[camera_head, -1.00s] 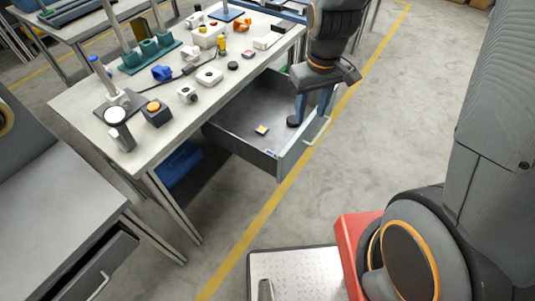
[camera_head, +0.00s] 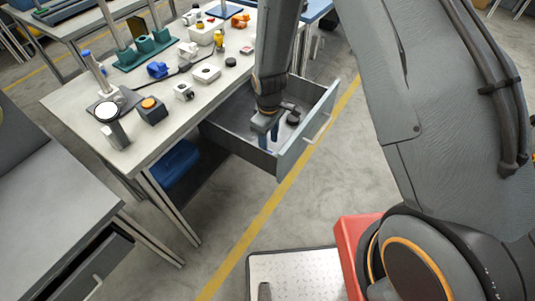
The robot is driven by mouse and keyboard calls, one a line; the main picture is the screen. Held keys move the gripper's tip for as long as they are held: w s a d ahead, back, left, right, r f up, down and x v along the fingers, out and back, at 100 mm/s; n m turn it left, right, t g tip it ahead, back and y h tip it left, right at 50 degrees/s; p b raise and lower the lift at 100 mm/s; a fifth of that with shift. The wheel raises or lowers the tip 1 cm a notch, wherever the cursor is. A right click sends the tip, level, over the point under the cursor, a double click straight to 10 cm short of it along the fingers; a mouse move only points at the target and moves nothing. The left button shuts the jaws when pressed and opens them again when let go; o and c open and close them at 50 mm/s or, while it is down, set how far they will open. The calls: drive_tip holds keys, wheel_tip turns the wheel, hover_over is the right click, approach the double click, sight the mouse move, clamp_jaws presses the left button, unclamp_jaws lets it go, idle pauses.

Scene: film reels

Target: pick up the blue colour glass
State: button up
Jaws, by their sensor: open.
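My gripper (camera_head: 268,138) points down into the open grey drawer (camera_head: 233,142) under the workbench, near the drawer's front wall. Its jaws are open, with blue-grey fingers low inside the drawer. A black round piece (camera_head: 293,118) lies on the drawer floor just right of the gripper. I cannot make out the blue colour glass now; the gripper and the drawer's front wall hide part of the drawer floor.
The workbench (camera_head: 140,147) beside the drawer holds a blue part (camera_head: 157,70), a white block (camera_head: 206,74), a black box with an orange button (camera_head: 151,109) and other items. A blue bin (camera_head: 173,163) sits below. Floor right of the drawer is clear.

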sight(269, 150)
drive_tip(key=shift+f+p, duration=0.8)
drive_tip(key=shift+f, duration=1.7)
drive_tip(key=c, duration=0.8)
